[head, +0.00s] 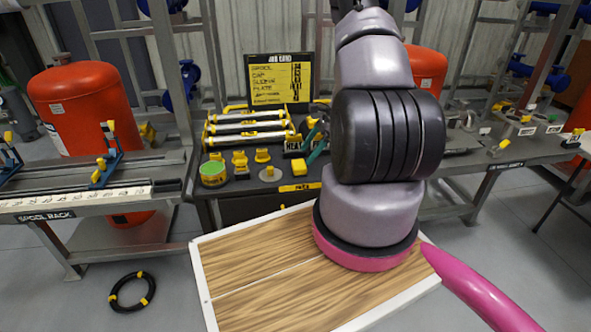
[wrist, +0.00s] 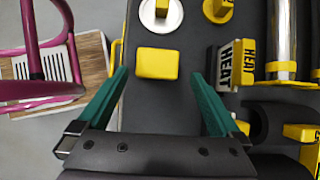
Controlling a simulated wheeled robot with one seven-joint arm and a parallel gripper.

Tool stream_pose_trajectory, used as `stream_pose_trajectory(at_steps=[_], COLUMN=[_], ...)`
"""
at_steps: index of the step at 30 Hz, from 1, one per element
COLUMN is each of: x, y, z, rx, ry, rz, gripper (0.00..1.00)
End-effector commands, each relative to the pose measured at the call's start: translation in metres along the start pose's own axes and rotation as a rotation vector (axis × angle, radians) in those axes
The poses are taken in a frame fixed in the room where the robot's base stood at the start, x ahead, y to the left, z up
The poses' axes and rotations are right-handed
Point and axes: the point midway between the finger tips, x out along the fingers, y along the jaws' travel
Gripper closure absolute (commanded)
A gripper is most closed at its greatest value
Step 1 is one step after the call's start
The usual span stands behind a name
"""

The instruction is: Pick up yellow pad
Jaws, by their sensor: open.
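The yellow pad (wrist: 157,63) is a small block with rounded corners lying flat on the dark bench top in the wrist view. It also shows in the head view (head: 299,166), near the bench's front edge. My gripper (wrist: 160,76) has two teal fingers spread wide, one on each side of the pad in the picture. Nothing is between them that they touch, and the height gap to the pad is hard to judge. In the head view my gripper (head: 316,138) is partly hidden behind my arm.
On the bench stand a green-topped yellow part (head: 213,173), several yellow-capped pieces, a rack of silver tubes (head: 247,128) and a sign board (head: 279,79). In the wrist view, a HEAT-labelled block (wrist: 228,66) sits right of the pad. A white disc (wrist: 161,16) lies beyond it.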

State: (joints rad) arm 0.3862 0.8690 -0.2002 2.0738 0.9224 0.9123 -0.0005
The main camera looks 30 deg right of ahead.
Motion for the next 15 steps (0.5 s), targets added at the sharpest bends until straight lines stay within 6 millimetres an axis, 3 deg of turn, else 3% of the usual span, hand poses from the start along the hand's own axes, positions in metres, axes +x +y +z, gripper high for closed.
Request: stream_pose_trajectory(at_steps=[7,15], x=[0.021,0.059], y=[0.002,0.004], z=[0.001,0.003], rx=[-0.001,-0.001], ry=[0.000,0.000], rz=[0.002,0.002], gripper=[0.00,0.00])
